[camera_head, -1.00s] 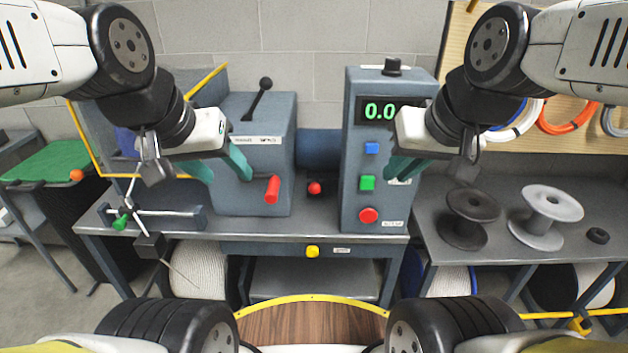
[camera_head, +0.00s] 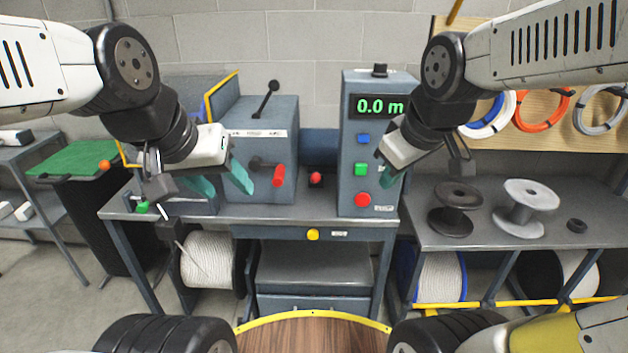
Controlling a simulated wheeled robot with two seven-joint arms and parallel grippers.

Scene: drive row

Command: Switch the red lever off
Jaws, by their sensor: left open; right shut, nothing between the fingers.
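The red lever (camera_head: 279,176) has a red grip on a short dark arm at the front of the grey-blue machine box (camera_head: 262,150). The arm runs to the right from a dark pivot at the box's front. My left gripper (camera_head: 222,184) is open, just left of the lever, with its teal fingers apart and nothing between them. It looks clear of the red grip and hides the box's lower left part. My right gripper (camera_head: 387,179) is shut and empty, in front of the right side of the control cabinet (camera_head: 350,150).
A red knob (camera_head: 316,179) sits right of the lever. The cabinet has a 0.0 m display and blue, green and red buttons (camera_head: 362,199). A black-knobbed lever (camera_head: 266,98) stands on the box. A yellow button (camera_head: 313,235) is on the bench front. Spools (camera_head: 455,208) stand at right.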

